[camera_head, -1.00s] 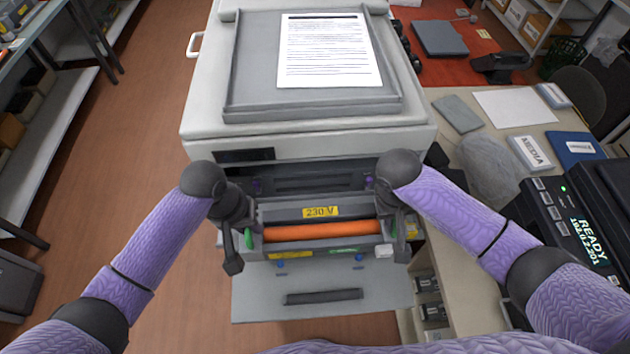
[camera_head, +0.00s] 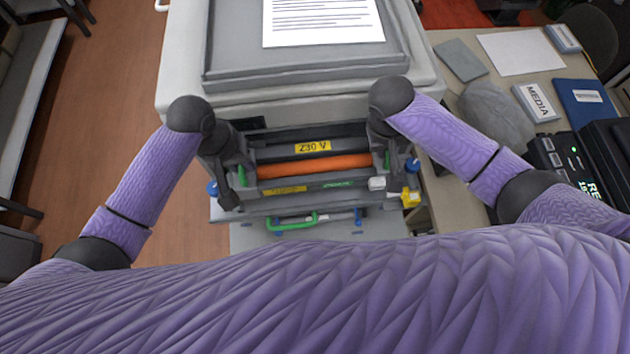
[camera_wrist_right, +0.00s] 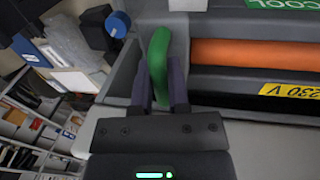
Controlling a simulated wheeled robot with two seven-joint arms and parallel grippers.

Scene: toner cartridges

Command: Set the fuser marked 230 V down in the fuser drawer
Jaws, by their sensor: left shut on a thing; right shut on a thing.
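The fuser (camera_head: 312,166) is a dark grey unit with an orange roller and a yellow 230 V label. It is level in front of the printer's opening, above the fuser drawer (camera_head: 252,213). The fuser hides most of the drawer; whether they touch is unclear. My left gripper (camera_head: 240,178) is shut at the fuser's left end, by a green handle. My right gripper (camera_head: 388,162) is at its right end. In the right wrist view, my right gripper (camera_wrist_right: 160,85) is shut on the green handle (camera_wrist_right: 159,55), beside the orange roller.
The printer (camera_head: 185,70) stands behind, with a printed sheet (camera_head: 322,20) on top. A green bar (camera_head: 298,221), blue knobs and a yellow tag (camera_head: 411,197) show around the drawer. A table with a MEDIA box (camera_head: 535,102) is at right. Clear floor lies left.

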